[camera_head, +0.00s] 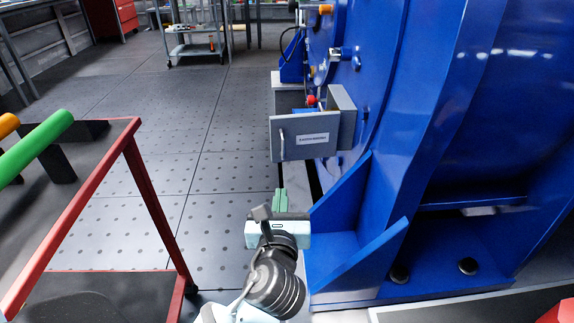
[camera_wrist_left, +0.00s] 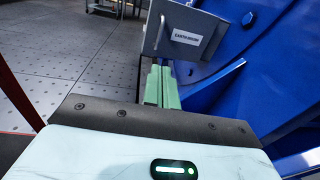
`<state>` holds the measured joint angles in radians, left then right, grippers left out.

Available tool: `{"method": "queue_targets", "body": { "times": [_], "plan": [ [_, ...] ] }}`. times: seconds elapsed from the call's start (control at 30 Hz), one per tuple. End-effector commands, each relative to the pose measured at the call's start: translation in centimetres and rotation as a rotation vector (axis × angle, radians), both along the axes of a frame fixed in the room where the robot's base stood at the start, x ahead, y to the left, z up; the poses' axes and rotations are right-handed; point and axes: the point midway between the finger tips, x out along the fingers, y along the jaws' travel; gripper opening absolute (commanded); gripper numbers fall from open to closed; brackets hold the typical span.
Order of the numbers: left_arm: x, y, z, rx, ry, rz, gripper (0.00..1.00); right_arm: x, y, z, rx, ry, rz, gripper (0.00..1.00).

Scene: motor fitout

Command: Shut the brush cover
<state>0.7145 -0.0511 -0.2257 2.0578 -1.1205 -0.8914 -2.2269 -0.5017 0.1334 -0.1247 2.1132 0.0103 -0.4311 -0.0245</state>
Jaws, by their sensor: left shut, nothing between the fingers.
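The brush cover (camera_head: 290,150) is a flat grey panel with an upright bar handle and a white label, low on the side of the blue motor. It stands out from the grey housing (camera_head: 342,100) behind it, with a gap where a red part shows. The cover also shows at the top of the left wrist view (camera_wrist_left: 182,48). My left gripper (camera_head: 281,197) has green fingers, shut and empty, pointing forward just below and in front of the cover. It also shows in the left wrist view (camera_wrist_left: 160,75). My right gripper is out of view.
The blue motor (camera_head: 400,130) fills the right side, with a sloping blue bracket (camera_head: 355,255) close to the right of my left gripper. A red-framed cart (camera_head: 150,195) with green and orange rollers stands left. Open floor (camera_head: 225,150) lies between.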

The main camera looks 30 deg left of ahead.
Motion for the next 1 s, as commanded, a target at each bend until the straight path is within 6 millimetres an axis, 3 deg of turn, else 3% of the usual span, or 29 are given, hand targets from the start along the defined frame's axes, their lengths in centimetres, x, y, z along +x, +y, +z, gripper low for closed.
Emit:
{"method": "queue_targets", "body": {
  "times": [0.47,1.0],
  "plan": [
    [1.6,0.9,0.3,0.04,0.002,0.012,0.0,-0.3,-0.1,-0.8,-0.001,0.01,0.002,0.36],
    [9.7,6.0,-0.2,0.039,0.004,0.012,0.0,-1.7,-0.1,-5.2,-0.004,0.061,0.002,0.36]
  ]
}}
